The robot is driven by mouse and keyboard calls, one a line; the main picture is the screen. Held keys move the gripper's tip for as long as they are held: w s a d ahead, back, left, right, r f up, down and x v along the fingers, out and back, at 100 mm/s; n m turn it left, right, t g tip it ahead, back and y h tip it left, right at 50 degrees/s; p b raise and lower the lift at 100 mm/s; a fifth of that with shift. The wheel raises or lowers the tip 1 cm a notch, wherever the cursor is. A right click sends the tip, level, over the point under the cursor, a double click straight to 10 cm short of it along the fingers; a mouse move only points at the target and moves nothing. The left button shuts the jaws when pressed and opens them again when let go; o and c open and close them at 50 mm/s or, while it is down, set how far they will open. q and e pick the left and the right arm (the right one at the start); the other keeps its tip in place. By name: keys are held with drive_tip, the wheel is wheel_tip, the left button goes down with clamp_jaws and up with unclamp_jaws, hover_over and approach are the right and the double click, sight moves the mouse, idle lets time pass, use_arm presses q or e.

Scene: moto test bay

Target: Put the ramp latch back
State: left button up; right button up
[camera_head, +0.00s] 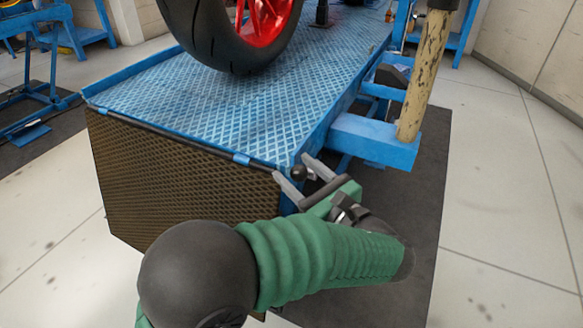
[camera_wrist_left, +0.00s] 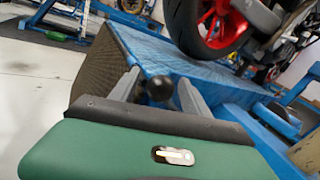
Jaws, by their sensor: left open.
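The latch shows as a small black ball knob (camera_head: 298,172) at the near right corner of the blue lift platform (camera_head: 230,115). It also shows in the left wrist view (camera_wrist_left: 160,89). A dark mesh ramp panel (camera_head: 180,190) hangs down from the platform's near edge. My left gripper (camera_head: 292,168) is open at that corner. In the left wrist view its two grey fingers (camera_wrist_left: 158,88) show one on each side of the knob, with visible gaps. I cannot tell whether a finger touches it. The latch's stem is hidden. My right gripper is not in view.
A motorcycle's wheel with a red rim (camera_head: 265,22) stands on the platform. A worn wooden handle (camera_head: 425,75) stands upright by a blue side bracket (camera_head: 375,138), right of the gripper. A dark mat (camera_head: 425,215) lies below. Clear tiled floor (camera_head: 510,200) is at right.

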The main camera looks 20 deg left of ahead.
use_arm(q)
drive_tip(key=shift+d+r, duration=0.1)
drive_tip(key=shift+d, duration=0.4)
drive_tip(key=shift+c, duration=1.2)
drive_tip(key=shift+a, duration=0.5)
drive_tip(key=c, duration=0.7)
clamp_jaws()
drive_tip(key=shift+d, duration=0.1)
